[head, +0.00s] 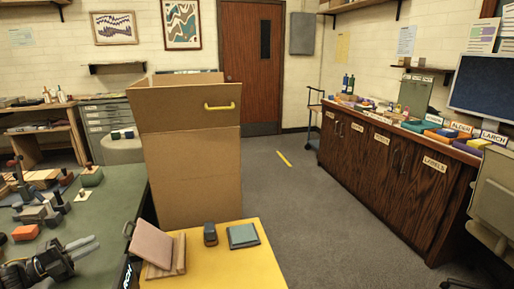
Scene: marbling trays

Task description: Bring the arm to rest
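My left gripper (84,246) is at the bottom left, low over the green table (112,200), with its fingers pointing right. Its two grey fingers show a narrow gap and nothing is between them. The rest of that arm is cut off by the picture's left and bottom edges. My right gripper is not in view.
Several blocks and stamp-like tools stand left on the green table, including an orange block (25,232). A yellow surface (225,272) holds a tilted pinkish board (152,243), a dark stamp (210,234) and a teal pad (243,236). A tall cardboard box (195,165) stands behind. Grey floor is clear at right.

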